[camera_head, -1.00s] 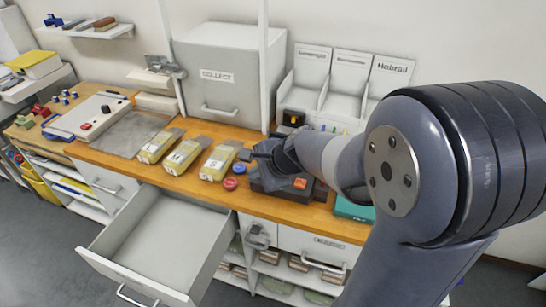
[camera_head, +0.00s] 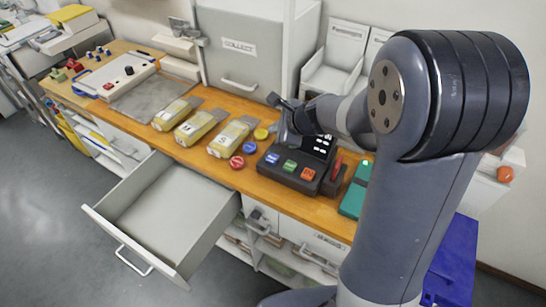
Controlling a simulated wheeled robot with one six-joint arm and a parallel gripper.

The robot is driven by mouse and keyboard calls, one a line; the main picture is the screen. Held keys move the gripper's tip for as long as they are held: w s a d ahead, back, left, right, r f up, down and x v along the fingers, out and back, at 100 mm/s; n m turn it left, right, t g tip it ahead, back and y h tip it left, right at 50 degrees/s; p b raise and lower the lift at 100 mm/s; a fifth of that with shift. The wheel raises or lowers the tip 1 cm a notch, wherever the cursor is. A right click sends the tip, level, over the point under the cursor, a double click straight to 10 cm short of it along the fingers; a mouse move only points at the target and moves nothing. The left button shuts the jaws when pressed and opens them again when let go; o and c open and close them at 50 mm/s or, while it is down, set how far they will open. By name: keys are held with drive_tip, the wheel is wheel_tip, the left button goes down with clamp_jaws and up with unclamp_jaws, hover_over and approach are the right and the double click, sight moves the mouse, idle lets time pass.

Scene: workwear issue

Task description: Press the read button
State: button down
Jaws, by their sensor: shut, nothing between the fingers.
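A dark button box (camera_head: 285,177) sits on the wooden counter with a blue button (camera_head: 272,158), a green button (camera_head: 290,166) and an orange button (camera_head: 308,174) along its front. Their markings are too small to read, so I cannot tell which one is the read button. A dark panel with white marks (camera_head: 319,145) shows behind them. My gripper (camera_head: 283,120) is shut and empty, at the back left of the box, apart from the three buttons. My wrist hides part of the box's back.
Yellow-and-grey packs (camera_head: 229,138) lie left of the box, near red (camera_head: 237,162), blue and yellow discs. An open drawer (camera_head: 165,215) juts out in front. A teal item (camera_head: 355,190) lies right of the box. A grey COLLECT cabinet (camera_head: 240,50) stands behind.

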sight(275, 160)
drive_tip(key=shift+f+b, duration=3.9)
drive_tip(key=shift+f, duration=0.45)
drive_tip(key=shift+f, duration=0.1)
drive_tip(key=shift+f+b, duration=0.3)
drive_tip(key=shift+b, duration=0.1)
drive_tip(key=shift+f+b, duration=0.55)
drive_tip(key=shift+b, duration=0.05)
drive_tip(key=shift+r, duration=0.1)
drive_tip(key=shift+r+p, duration=0.9)
drive_tip(key=shift+r, duration=0.1)
drive_tip(key=shift+r+p, duration=2.2)
drive_tip(key=shift+r, duration=0.2)
